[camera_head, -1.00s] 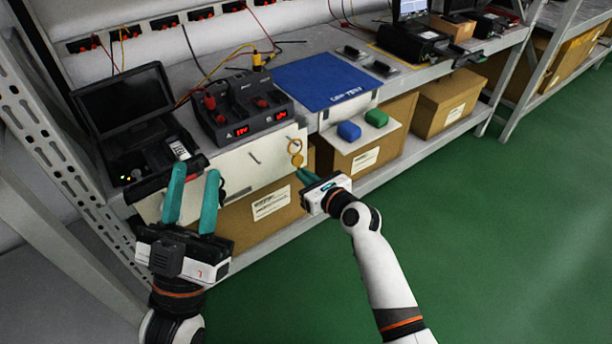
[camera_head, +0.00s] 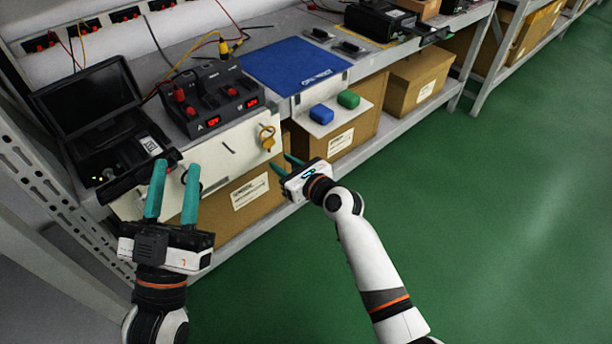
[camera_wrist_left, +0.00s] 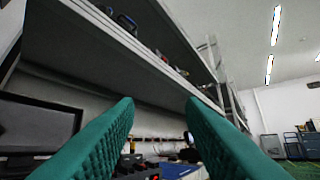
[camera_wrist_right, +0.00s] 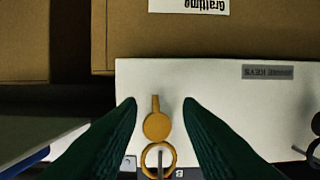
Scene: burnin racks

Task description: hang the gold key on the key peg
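The gold key (camera_head: 267,143) hangs by its ring on the white panel (camera_head: 215,150) on the shelf front. In the right wrist view the gold key (camera_wrist_right: 157,126) shows with its ring around a thin grey peg (camera_wrist_right: 160,161), beside a label B. My right gripper (camera_head: 286,164) is open and empty, backed off in front of the key. In the right wrist view its fingertips (camera_wrist_right: 160,103) stand apart on either side of the key, seemingly not touching it. My left gripper (camera_head: 175,168) is open and empty, raised in front of the shelf's left part.
A power unit (camera_head: 210,98), a monitor (camera_head: 88,98) and a blue mat (camera_head: 293,64) lie on the shelf. A blue block (camera_head: 321,114) and a green block (camera_head: 348,99) sit on a small ledge. Cardboard boxes (camera_head: 418,82) stand below. The green floor at right is clear.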

